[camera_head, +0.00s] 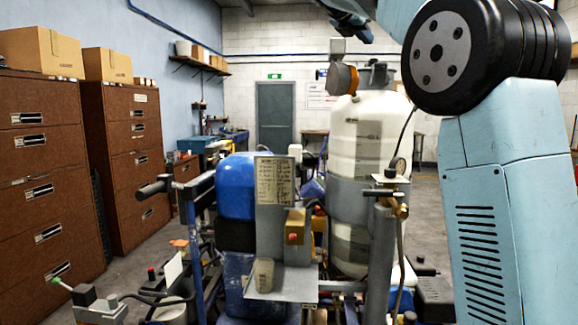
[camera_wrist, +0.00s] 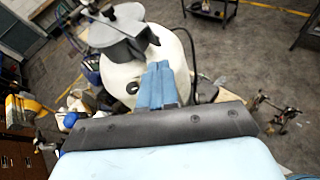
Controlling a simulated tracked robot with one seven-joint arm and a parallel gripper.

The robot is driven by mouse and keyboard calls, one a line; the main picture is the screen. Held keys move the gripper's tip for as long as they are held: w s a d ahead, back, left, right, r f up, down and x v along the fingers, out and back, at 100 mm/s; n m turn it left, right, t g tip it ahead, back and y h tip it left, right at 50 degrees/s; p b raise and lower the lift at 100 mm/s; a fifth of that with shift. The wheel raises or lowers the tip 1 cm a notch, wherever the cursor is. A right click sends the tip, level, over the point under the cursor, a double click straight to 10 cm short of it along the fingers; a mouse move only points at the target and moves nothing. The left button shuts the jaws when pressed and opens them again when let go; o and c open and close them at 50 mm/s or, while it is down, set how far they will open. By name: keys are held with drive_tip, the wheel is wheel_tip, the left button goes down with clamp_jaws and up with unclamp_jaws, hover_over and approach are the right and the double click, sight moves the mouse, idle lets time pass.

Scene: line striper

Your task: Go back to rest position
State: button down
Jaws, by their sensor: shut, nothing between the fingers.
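My gripper (camera_wrist: 160,84) shows in the wrist view as two blue fingers lying together, shut and empty. Behind the fingers are the white tank (camera_wrist: 180,62) and the grey cap-like part (camera_wrist: 125,36) on its top. I cannot tell the gap between fingers and tank. In the head view my pale blue arm fills the right side and reaches up to the top edge. A dark blue end part shows at the top, above the line striper's white tank (camera_head: 355,130); the fingertips are not clear there. The striper's blue container (camera_head: 236,185) stands left of the tank.
Brown drawer cabinets (camera_head: 125,165) line the left wall. The striper's grey panel (camera_head: 275,195) and handlebars are close in front. A grey door (camera_head: 275,115) is at the back. In the wrist view, open floor (camera_wrist: 265,60) lies right of the tank, with a dark cart (camera_wrist: 213,8) beyond.

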drive_tip(key=s+d+f+m+g+y, duration=0.1)
drive_tip(key=s+d+f+m+y, duration=0.2)
drive_tip(key=s+f+m, duration=0.5)
drive_tip(key=s+d+f+m+g+y, duration=0.1)
drive_tip(key=s+d+f+m+y, duration=0.2)
drive_tip(key=s+f, duration=0.75)
drive_tip(key=s+a+f+m+g+y, duration=0.1)
drive_tip(key=s+f+m+y, duration=0.1)
drive_tip(key=s+f+m, duration=0.5)
drive_tip(key=s+a+f+m+g+y, duration=0.1)
drive_tip(key=s+f+m, duration=0.6)
drive_tip(key=s+f, duration=0.7)
wheel_tip(320, 180, down, 6)
drive_tip(key=shift+s+a+r+y, duration=0.1)
drive_tip(key=shift+s+a+y, duration=0.1)
drive_tip(key=shift+a+y, duration=0.3)
drive_tip(key=c, duration=1.8)
unclamp_jaws()
drive_tip(key=shift+a, duration=0.1)
drive_tip(key=shift+c, duration=0.2)
